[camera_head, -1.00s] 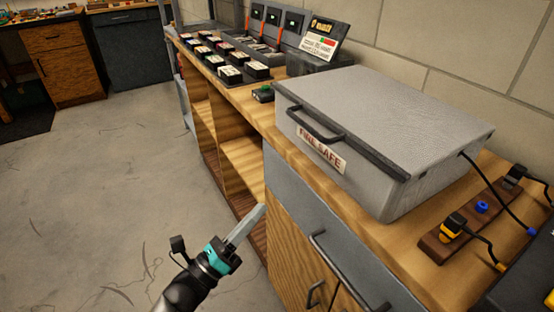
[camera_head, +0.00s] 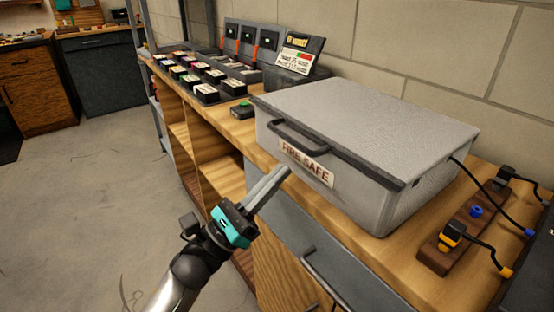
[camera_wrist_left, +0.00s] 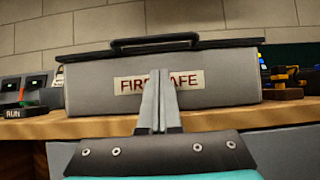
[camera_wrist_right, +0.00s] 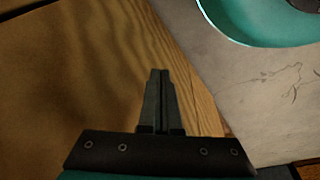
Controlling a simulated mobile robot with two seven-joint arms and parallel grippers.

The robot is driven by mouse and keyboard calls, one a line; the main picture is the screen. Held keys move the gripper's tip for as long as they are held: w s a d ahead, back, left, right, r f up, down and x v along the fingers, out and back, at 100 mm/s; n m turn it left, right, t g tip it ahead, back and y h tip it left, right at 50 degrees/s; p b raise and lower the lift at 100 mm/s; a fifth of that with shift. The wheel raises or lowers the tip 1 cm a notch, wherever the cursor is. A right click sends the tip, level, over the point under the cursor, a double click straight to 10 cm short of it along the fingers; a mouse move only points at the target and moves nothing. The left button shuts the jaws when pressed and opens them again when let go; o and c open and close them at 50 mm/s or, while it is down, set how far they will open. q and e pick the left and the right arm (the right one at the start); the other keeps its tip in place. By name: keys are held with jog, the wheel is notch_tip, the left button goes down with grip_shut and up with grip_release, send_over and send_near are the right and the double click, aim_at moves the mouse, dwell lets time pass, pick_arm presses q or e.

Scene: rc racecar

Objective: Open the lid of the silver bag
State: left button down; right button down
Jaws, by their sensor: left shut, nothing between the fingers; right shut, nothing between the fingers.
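The silver bag (camera_head: 375,125) is a grey, box-shaped case with a "FIRE SAFE" label (camera_head: 306,163) on its front. Its flat lid is closed, with a dark handle (camera_head: 296,138) along the lid's front edge.
The bag stands on a wooden counter (camera_head: 400,258). Several small battery packs (camera_head: 205,93) and chargers (camera_head: 266,42) stand at the left. The floor (camera_head: 95,190) left of the counter is clear.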

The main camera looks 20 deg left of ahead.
pick_arm(q)
notch_tip(320, 180, up, 4)
jog(key=shift+w+d+f, duration=0.15)
jog(key=shift+f, duration=0.1)
pick_arm(e)
jog(key=shift+s+d+f, duration=0.1)
jog(key=shift+s+f, duration=0.3)
jog(key=shift+f, duration=0.15)
pick_arm(q)
jog(key=shift+p, duration=0.3)
pick_arm(e)
jog(key=shift+w+r, duration=0.1)
pick_arm(q)
jog(key=shift+r, duration=0.1)
